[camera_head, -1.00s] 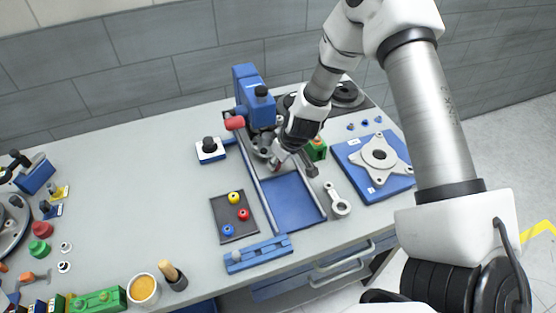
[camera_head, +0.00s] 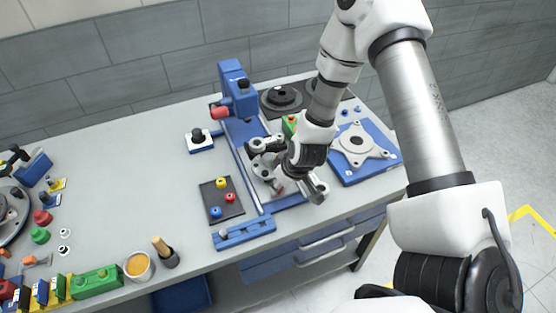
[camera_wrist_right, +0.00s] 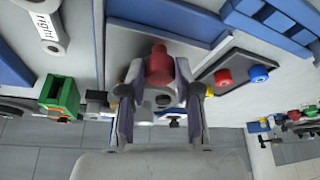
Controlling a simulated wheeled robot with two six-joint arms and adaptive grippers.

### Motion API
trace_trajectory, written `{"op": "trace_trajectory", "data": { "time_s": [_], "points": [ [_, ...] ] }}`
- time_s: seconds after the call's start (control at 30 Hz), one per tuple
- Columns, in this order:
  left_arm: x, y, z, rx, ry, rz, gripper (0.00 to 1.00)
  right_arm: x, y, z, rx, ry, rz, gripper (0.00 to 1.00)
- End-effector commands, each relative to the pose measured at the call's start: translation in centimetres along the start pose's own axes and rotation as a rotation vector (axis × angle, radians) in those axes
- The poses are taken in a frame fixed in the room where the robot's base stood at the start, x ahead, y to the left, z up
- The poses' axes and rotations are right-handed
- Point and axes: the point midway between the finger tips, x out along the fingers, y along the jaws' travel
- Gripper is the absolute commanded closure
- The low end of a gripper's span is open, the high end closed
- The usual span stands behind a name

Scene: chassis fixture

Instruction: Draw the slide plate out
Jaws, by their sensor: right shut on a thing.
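The slide plate (camera_head: 263,187) is a pale grey plate between the rails of the blue press fixture (camera_head: 238,95). It lies over much of the blue bay, and my right gripper hides part of it. My right gripper (camera_head: 277,183) is over the front half of the bay. In the right wrist view my right gripper (camera_wrist_right: 158,98) is shut on the plate's red knob (camera_wrist_right: 158,65), which sits between the two fingers. My left gripper is not in view.
A dark tray (camera_head: 222,204) with red, yellow and blue knobs lies left of the rails. A blue bar (camera_head: 244,232) lies across the front. A blue board with a grey flange (camera_head: 357,146) is at right. Open table lies to the left.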

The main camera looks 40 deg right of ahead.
Motion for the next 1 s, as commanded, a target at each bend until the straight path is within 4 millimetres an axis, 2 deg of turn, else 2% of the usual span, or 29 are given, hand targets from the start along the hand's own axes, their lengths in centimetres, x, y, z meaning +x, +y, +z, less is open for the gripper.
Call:
{"op": "trace_trajectory", "data": {
  "time_s": [0.1, 0.47, 0.5, 0.57, 0.87, 1.0],
  "points": [
    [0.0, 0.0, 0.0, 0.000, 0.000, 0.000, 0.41, 0.0, -0.3, 0.7, -0.001, -0.009, -0.004, 1.00],
    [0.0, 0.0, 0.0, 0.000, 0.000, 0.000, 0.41, 0.1, -0.4, 1.0, 0.000, -0.014, -0.007, 1.00],
    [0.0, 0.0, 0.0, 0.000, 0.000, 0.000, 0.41, 0.1, -0.4, 1.0, 0.000, -0.014, -0.007, 0.60],
    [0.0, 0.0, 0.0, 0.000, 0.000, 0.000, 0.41, 0.0, -0.4, 0.9, 0.000, -0.012, -0.006, 0.43],
    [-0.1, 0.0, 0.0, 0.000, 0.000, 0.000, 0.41, -0.2, -0.2, 0.5, 0.000, -0.003, -0.002, 0.43],
    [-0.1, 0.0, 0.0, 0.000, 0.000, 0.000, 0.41, -1.6, -0.2, 0.3, 0.005, 0.001, 0.000, 0.43]
  ]
}}
